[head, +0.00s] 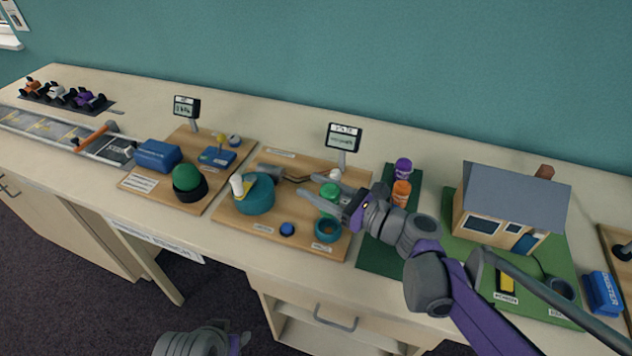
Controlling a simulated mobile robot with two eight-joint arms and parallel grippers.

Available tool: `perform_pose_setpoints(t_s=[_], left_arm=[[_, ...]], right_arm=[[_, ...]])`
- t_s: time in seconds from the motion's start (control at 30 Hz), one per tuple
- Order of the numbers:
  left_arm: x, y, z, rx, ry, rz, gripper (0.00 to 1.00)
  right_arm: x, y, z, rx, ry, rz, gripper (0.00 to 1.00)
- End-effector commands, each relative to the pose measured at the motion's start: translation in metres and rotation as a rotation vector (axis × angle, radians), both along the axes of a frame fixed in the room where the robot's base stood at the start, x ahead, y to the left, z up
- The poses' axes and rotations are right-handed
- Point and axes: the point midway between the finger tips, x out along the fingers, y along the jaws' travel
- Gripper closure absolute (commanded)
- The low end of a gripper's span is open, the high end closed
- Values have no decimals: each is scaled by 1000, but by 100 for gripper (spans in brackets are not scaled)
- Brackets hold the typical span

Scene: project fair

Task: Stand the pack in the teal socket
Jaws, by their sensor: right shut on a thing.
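My right gripper (319,189) reaches in from the right over the right-hand wooden board. It is shut on a green, rounded pack (329,200), partly hidden by the fingers. The pack looks to be just behind the teal socket (327,230), a small ring at the board's front right corner. I cannot tell whether the pack touches the board. The socket looks empty. Of my left arm only a grey and purple part shows at the bottom edge; its gripper is not in view.
A larger teal drum (257,200) and a blue knob (287,229) share the board. A small display (343,142) stands behind. Purple (403,168) and orange (401,193) bottles stand on a dark green mat (378,258). A model house (510,208) stands further right.

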Motion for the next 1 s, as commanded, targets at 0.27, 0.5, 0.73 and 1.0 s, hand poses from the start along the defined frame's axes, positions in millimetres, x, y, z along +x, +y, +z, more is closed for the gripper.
perform_pose_setpoints(t_s=[0.27, 0.5, 0.73, 1.0], left_arm=[[-1, 0, -16, 0, 5, 0, 50], [-1, 0, -38, 0, 12, 0, 50], [-1, 0, -48, 0, 16, 0, 50], [-1, 0, -47, 0, 16, 0, 50]], right_arm=[[0, 0, -19, 0, 1, 0, 100], [0, 0, -45, 0, 2, 0, 100], [0, 0, -58, 1, 1, 0, 100], [0, 0, -57, 0, 0, 0, 100]])
